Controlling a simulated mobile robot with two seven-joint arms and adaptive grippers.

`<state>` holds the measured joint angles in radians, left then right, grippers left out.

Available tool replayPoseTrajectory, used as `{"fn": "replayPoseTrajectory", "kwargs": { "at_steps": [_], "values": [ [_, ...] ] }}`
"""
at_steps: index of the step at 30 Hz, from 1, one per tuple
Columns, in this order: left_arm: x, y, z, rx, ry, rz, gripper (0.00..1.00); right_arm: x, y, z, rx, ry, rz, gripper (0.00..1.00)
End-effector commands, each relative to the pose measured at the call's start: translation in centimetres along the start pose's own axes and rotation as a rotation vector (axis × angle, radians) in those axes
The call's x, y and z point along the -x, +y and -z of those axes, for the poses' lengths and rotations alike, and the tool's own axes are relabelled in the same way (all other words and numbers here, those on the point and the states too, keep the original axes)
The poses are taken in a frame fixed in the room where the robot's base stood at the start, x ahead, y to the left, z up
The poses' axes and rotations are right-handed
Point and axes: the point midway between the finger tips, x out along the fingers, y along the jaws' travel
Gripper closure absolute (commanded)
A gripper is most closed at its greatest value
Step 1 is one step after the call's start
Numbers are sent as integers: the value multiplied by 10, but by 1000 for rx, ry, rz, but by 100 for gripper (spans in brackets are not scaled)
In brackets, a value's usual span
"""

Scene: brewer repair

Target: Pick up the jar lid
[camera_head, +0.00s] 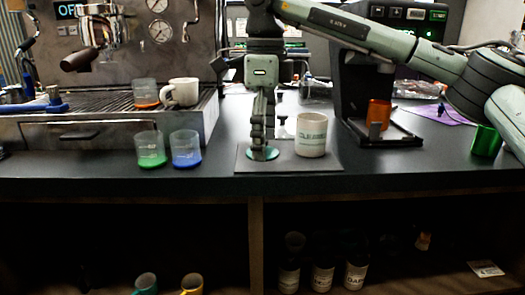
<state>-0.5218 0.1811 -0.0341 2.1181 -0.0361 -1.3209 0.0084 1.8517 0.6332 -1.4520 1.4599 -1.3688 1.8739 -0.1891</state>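The jar lid (262,154), a flat round teal-grey disc, lies on or just above a dark mat on the counter. My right gripper (261,146) points straight down with its fingertips at the middle of the lid. The fingers line up one behind the other from this view, so I cannot tell whether they grip it. A white jar (311,136) with printed lettering stands upright just right of the lid. My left gripper is not in view.
The dark mat (290,166) lies near the counter's front edge. Green (150,150) and blue-bottomed (186,150) glasses stand to the left, before the espresso machine (130,40). A grinder stand with an orange cup (379,113) and a green cup (486,141) are right.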

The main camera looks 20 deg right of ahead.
Motion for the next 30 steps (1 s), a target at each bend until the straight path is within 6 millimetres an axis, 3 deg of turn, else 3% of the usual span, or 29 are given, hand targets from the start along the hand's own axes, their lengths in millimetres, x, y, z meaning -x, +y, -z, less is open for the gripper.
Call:
{"fn": "replayPoseTrajectory", "kwargs": {
  "at_steps": [6,19,26,30],
  "values": [
    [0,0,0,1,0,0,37,-1,0,0,0,0,0,22],
    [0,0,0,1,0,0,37,-1,0,0,0,1,0,75],
    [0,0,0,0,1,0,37,-2,0,0,0,3,-2,97],
    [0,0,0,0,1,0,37,-3,1,0,2,5,-4,97]
  ]
}}
